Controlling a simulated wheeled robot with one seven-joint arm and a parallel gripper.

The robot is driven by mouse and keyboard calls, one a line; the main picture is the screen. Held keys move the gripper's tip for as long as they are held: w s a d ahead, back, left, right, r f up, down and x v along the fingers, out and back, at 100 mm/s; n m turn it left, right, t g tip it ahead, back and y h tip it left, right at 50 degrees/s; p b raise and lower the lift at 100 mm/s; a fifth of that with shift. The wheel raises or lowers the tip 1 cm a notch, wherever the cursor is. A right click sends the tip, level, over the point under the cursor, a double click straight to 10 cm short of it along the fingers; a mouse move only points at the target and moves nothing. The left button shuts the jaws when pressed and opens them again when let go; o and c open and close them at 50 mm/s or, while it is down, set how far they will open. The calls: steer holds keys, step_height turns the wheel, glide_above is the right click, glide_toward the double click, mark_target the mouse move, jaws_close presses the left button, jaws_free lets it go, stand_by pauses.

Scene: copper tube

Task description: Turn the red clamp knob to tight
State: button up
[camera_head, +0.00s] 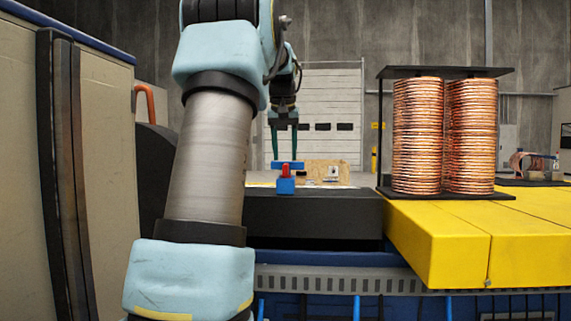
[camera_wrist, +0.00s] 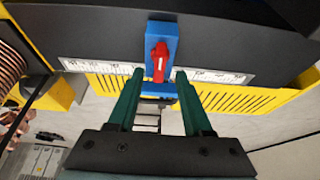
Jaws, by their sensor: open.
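The red clamp knob (camera_wrist: 160,62) sits on a blue clamp block (camera_wrist: 162,30) in the wrist view. The knob is a narrow handle with a white mark, lying roughly along the block's length. In the head view the red knob (camera_head: 286,170) shows small on the blue clamp (camera_head: 286,186), at the top edge of a dark bench. My gripper (camera_wrist: 158,80) has two green fingers, apart and empty, one on each side of the knob in the picture. In the head view my gripper (camera_head: 284,157) hangs above the clamp. I cannot tell whether the fingertips touch the knob.
A printed scale strip (camera_wrist: 215,75) and a yellow slotted panel (camera_wrist: 225,97) lie beside the clamp. Copper coils (camera_head: 444,135) stand on a yellow platform (camera_head: 440,240) at the right. A large beige cabinet (camera_head: 100,150) stands at the left.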

mark_target(286, 170)
steer(key=shift+x, duration=2.1)
steer(key=shift+c, duration=0.2)
jaws_close()
